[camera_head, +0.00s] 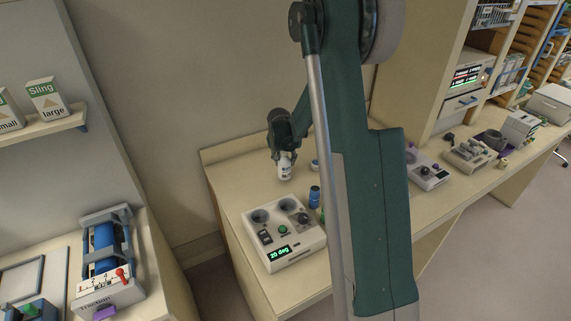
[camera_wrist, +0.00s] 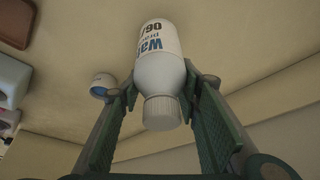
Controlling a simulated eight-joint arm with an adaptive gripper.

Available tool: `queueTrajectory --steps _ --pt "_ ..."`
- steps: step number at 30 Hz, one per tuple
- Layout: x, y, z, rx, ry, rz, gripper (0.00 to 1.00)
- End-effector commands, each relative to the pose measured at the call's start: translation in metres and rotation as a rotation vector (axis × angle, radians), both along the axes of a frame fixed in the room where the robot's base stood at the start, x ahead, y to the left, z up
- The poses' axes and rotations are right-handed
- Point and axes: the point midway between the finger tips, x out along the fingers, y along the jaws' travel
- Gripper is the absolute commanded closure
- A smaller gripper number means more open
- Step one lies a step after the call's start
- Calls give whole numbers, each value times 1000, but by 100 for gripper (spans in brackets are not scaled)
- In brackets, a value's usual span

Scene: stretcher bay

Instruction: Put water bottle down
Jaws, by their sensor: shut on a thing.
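The water bottle (camera_head: 285,171) is white with blue lettering and is over the far left part of the counter (camera_head: 232,178). In the wrist view, the bottle (camera_wrist: 158,65) shows a white ribbed cap and part of a "Wa" label. My gripper (camera_head: 284,152) holds it from above, cap end toward my palm. In the wrist view, my gripper's green fingers (camera_wrist: 160,88) are shut on either side of the bottle. Whether the bottle's base touches the counter or hangs just above it, I cannot tell.
A small white and blue container (camera_wrist: 103,86) stands beside the bottle. A device reading "20 deg" (camera_head: 290,262) and a blue bottle (camera_head: 314,197) are nearer the front. My arm hides the middle of the counter. Another device (camera_head: 428,176) stands to the right.

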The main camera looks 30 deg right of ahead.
Motion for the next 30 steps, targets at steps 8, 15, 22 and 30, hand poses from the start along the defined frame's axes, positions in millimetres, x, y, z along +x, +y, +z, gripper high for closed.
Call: queueTrajectory --steps 8,15,22,30 --pt "0 0 -21 0 0 0 83" --pt "0 0 -21 0 0 0 83" --pt "0 0 -25 0 0 0 83" --pt "0 0 -24 0 0 0 52"
